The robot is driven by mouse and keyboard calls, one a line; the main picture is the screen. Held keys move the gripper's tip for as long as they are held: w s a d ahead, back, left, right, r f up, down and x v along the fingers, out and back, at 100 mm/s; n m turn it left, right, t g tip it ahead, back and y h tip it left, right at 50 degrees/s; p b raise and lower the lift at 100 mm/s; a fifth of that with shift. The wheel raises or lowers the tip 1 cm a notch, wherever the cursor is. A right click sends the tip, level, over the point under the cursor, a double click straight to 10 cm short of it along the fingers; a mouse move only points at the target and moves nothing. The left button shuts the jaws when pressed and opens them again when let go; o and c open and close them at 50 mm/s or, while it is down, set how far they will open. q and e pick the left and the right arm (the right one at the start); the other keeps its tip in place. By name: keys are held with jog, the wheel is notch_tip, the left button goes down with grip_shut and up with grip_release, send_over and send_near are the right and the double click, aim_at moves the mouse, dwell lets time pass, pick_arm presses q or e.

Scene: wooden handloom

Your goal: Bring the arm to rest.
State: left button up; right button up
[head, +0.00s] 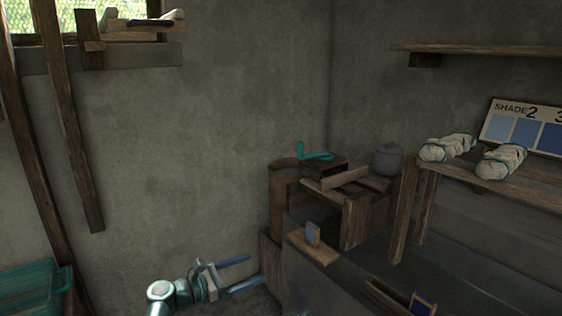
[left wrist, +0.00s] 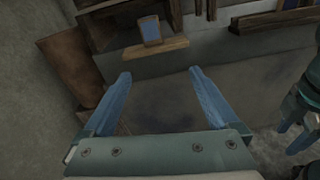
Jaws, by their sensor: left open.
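My left gripper (head: 240,274) is low in the head view, its two blue fingers spread apart with nothing between them. The head view does not show my right arm.
A wooden stand (head: 357,222) and a brown cylindrical container (head: 283,205) are right of my left gripper. A small board with a blue card (head: 313,234) juts out nearby. A teal crate (head: 30,290) is at lower left. Shelves (head: 500,180) with white bundles (head: 448,147) are at right.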

pick_arm(q)
jog(key=s+d+f+m+g+y, duration=0.1)
jog(key=s+f+m+g+y, duration=0.2)
jog(key=f+m, duration=0.35)
jog(key=s+f+m+g+y, duration=0.3)
jog(key=s+f+m, duration=0.1)
jog(key=f+m, duration=0.25)
jog(key=s+a+f+m+g+y, duration=0.3)
jog(key=s+a+f+m+y, duration=0.4)
jog(key=a+m, duration=0.25)
jog(key=s+d+r+m+y+p, duration=0.1)
jog(key=s+d+r+m+p, duration=0.15)
jog(key=d, duration=0.35)
jog(key=s+d+r+m+y+p, duration=0.1)
jog(key=s+d+r+m+p, duration=0.15)
jog(key=d, duration=0.35)
notch_tip(320, 180, up, 36)
jog(key=p, duration=3.6)
jog(key=shift+a+r+g, duration=0.25)
jog(key=shift+a+g, duration=0.15)
jog(key=shift+s, duration=0.1)
